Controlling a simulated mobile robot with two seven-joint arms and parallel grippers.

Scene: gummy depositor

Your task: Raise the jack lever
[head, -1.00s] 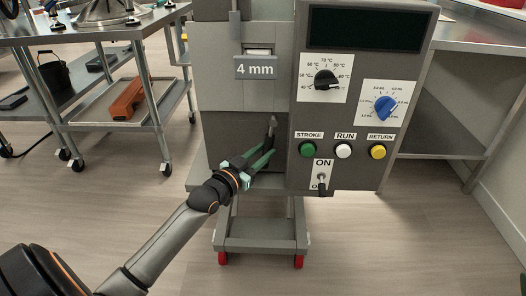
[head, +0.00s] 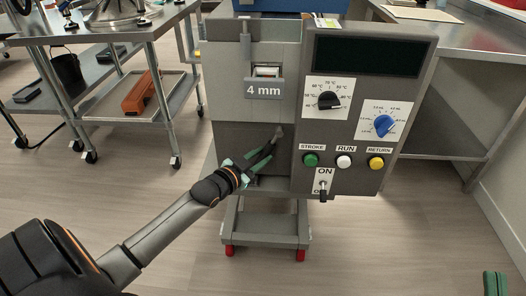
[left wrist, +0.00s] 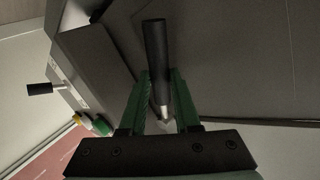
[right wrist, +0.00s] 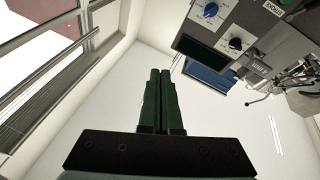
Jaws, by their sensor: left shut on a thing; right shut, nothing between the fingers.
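The depositor's grey body (head: 225,85) stands in the middle of the head view. The jack lever (head: 277,134) has a dark handle and sticks up and to the right in front of the lower grey panel. In the left wrist view the black lever grip (left wrist: 155,50) and its metal rod run between the green fingers. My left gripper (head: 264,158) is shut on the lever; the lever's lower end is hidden. My right gripper (head: 495,284) is at the bottom right corner of the head view, away from the machine. In the right wrist view its fingers (right wrist: 164,95) are together and empty.
The control panel (head: 300,100) with knobs, buttons and a toggle switch (head: 323,187) is right of the lever. A steel cart (head: 130,42) stands at the left and a steel table (head: 440,40) at the right. Open floor lies in front.

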